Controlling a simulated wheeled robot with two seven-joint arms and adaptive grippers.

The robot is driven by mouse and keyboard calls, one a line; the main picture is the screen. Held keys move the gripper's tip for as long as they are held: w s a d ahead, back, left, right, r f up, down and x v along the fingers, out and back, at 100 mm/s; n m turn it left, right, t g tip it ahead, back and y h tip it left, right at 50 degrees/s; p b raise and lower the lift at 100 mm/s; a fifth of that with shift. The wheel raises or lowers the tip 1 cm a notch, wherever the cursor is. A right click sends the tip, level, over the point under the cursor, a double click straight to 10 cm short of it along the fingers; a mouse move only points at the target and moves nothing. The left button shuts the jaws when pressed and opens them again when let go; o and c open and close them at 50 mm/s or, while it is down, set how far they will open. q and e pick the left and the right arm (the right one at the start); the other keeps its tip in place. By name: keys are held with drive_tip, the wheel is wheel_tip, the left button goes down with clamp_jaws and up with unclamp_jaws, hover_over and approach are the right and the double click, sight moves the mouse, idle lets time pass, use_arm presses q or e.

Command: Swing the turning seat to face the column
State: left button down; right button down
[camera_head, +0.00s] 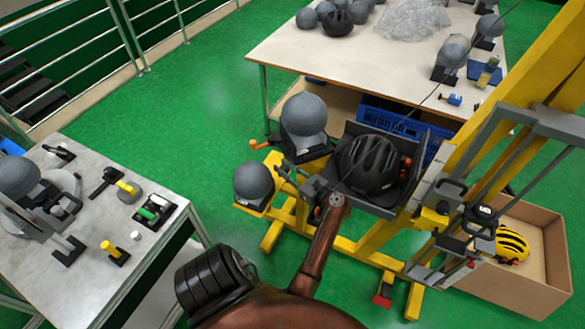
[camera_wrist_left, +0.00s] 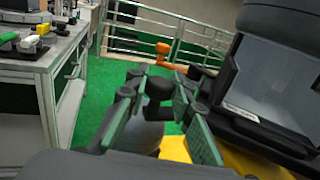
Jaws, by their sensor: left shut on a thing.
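The turning seat, a dark grey holder (camera_head: 308,152) with a grey headform (camera_head: 304,115) in it, stands left of the black helmet on the yellow frame. In the left wrist view the seat (camera_wrist_left: 268,95) fills the right side, its open face showing a pale label. The yellow column (camera_head: 545,75) slants up at the right. My left gripper (camera_head: 291,172) is at the seat's lower edge. In the left wrist view its green-padded fingers (camera_wrist_left: 163,112) are closed around a small black knob (camera_wrist_left: 158,87). The knob's mounting is partly hidden. My right gripper is not in view.
A black helmet (camera_head: 375,164) rests in a dark cradle by the column. A grey ball (camera_head: 253,183) sits just left of the gripper. An orange-ended lever (camera_head: 257,145) sticks out leftward. Tables stand left (camera_head: 92,248) and behind (camera_head: 325,62); a cardboard box (camera_head: 548,245) is right.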

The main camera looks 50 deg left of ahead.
use_arm(q)
drive_tip(key=shift+w+d+g, duration=0.1)
drive_tip(key=shift+d+g, duration=0.1)
drive_tip(key=shift+g, duration=0.1)
idle(0.4)
drive_tip(key=c, duration=1.7)
unclamp_jaws()
wheel_tip(320, 180, up, 10)
drive_tip(key=shift+c, duration=0.3)
